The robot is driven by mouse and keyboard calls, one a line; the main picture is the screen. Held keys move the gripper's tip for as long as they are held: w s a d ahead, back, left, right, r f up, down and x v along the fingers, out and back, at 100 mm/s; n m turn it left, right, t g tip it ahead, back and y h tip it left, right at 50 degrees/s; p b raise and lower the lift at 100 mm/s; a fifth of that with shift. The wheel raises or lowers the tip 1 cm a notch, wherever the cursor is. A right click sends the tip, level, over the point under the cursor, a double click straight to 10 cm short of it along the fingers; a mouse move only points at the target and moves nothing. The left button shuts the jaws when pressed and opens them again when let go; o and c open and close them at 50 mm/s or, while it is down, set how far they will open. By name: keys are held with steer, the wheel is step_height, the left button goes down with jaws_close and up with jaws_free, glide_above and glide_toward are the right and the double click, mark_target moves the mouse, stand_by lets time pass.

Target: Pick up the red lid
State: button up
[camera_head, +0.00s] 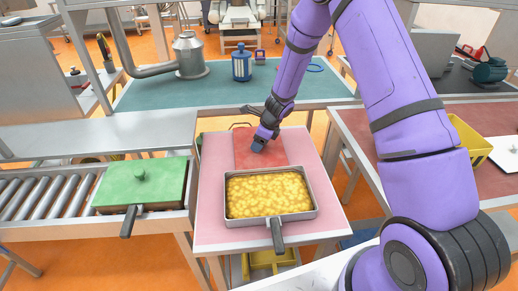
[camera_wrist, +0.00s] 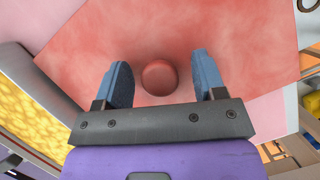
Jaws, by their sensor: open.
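The red lid (camera_head: 270,157) is a flat red plate lying on the pink table top, behind the pan of yellow food. It also fills much of the wrist view (camera_wrist: 222,38), where its round red knob (camera_wrist: 159,77) shows. My gripper (camera_head: 258,148) is low over the lid in the head view and hides the knob there. In the wrist view my open gripper (camera_wrist: 161,82) has one blue finger on each side of the knob, with a gap on both sides. Nothing is held. I cannot tell the exact height of the fingertips over the lid.
The metal pan (camera_head: 313,212) of yellow food stands in front of the lid, its handle toward me. A green lid (camera_head: 148,188) with a knob covers another pan on the left roller conveyor (camera_head: 40,202). A blue canister (camera_head: 241,65) stands on the back table.

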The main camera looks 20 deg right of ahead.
steer(key=c, duration=1)
